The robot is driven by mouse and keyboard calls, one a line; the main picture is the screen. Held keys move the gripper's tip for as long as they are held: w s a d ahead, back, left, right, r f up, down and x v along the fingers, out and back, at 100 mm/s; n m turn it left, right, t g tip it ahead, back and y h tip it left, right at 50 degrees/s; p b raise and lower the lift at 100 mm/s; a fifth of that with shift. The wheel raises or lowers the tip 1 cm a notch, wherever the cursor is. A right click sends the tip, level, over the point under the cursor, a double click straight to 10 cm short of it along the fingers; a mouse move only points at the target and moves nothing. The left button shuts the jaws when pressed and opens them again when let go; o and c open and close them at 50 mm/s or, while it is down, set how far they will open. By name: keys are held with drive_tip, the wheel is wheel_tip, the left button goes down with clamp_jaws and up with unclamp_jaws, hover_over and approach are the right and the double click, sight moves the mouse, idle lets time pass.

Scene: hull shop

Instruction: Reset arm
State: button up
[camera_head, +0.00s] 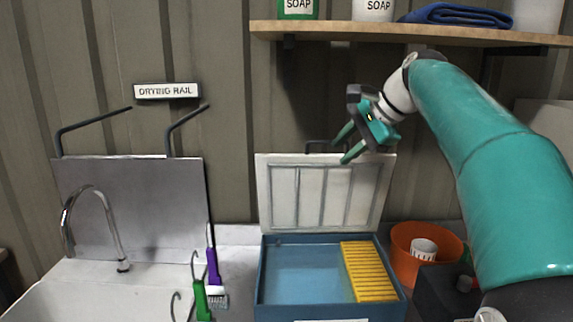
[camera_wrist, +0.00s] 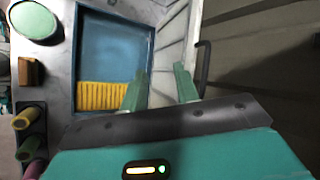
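My gripper (camera_head: 348,146) is raised in front of the open white lid (camera_head: 325,235) of a blue case, below the wooden shelf. Its two green fingers are apart, with nothing visible between them. In the wrist view my gripper (camera_wrist: 159,88) also shows spread fingers, seen against the case's edge and lid. The blue case (camera_head: 300,278) stands open on the counter, with a yellow ribbed block (camera_head: 368,272) at the right inside it. The case also shows in the wrist view (camera_wrist: 103,48).
A shelf (camera_head: 400,32) with soap containers and a blue cloth (camera_head: 458,14) is just above my arm. An orange bowl (camera_head: 402,247) holding a white cup stands right of the case.

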drive_tip(key=s+d+f+n+h, duration=0.1)
drive_tip(key=s+f+n+h, duration=0.2)
drive_tip(key=s+f, duration=1)
drive_tip(key=s+d+f+n+h, duration=0.1)
drive_tip(key=s+f+n+h, duration=0.2)
drive_tip(key=s+f+n, duration=0.6)
drive_tip(key=s+f, duration=0.4)
drive_tip(key=s, duration=0.4)
drive_tip(key=shift+s+d+f, duration=0.2)
drive_tip(key=shift+d+f, duration=0.05)
drive_tip(key=shift+d, duration=0.05)
